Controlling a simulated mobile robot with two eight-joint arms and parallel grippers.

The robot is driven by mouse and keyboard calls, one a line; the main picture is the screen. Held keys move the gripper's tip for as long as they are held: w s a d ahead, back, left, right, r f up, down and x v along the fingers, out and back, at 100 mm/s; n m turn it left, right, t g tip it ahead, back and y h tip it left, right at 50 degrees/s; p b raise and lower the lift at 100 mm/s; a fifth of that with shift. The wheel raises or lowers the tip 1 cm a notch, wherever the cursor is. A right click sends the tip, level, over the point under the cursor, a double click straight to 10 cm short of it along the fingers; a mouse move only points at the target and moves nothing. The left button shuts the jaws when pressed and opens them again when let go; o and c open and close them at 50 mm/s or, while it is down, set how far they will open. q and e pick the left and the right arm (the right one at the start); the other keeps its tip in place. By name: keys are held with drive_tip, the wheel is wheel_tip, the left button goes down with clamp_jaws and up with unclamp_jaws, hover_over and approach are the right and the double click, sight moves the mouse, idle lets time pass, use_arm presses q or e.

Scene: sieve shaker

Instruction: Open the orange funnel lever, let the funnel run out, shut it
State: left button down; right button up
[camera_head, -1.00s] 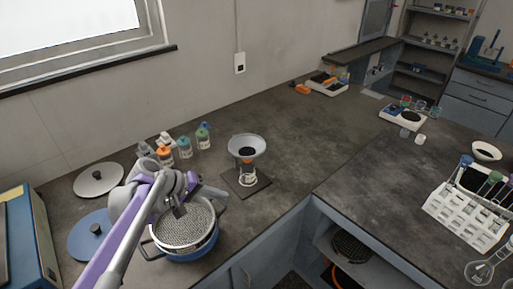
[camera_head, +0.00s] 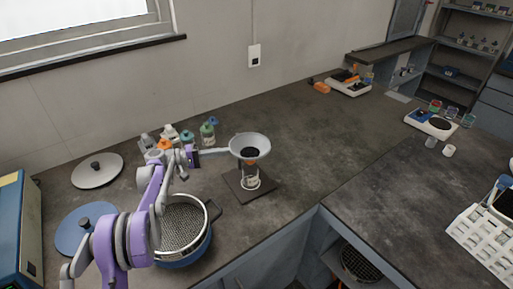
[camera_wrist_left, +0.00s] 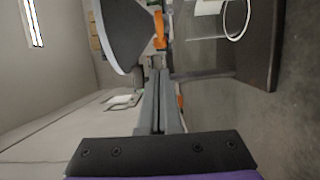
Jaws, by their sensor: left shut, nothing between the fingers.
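The grey funnel (camera_head: 250,141) stands on a stand over a glass jar (camera_head: 250,181); dark material shows in its bowl. In the left wrist view, the funnel (camera_wrist_left: 118,35) is at the upper left. An orange piece, which looks like the lever (camera_wrist_left: 159,32), is at its neck, just beyond my fingertips. My left gripper (camera_head: 226,152) points right at the funnel's left side, shut and empty. Its closed fingers (camera_wrist_left: 157,75) show in the wrist view; I cannot tell whether they touch the lever. My right gripper is not in view.
The dark stand base (camera_head: 266,188) lies under the jar. Several capped bottles (camera_head: 207,134) stand behind my gripper. The counter right of the funnel is clear.

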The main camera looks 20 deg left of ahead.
sight(250, 147)
use_arm(q)
drive_tip(key=shift+a, duration=0.1)
drive_tip(key=x, duration=1)
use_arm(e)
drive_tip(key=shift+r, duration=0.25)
use_arm(q)
drive_tip(key=shift+g+p, duration=0.3)
drive_tip(key=shift+p, duration=0.1)
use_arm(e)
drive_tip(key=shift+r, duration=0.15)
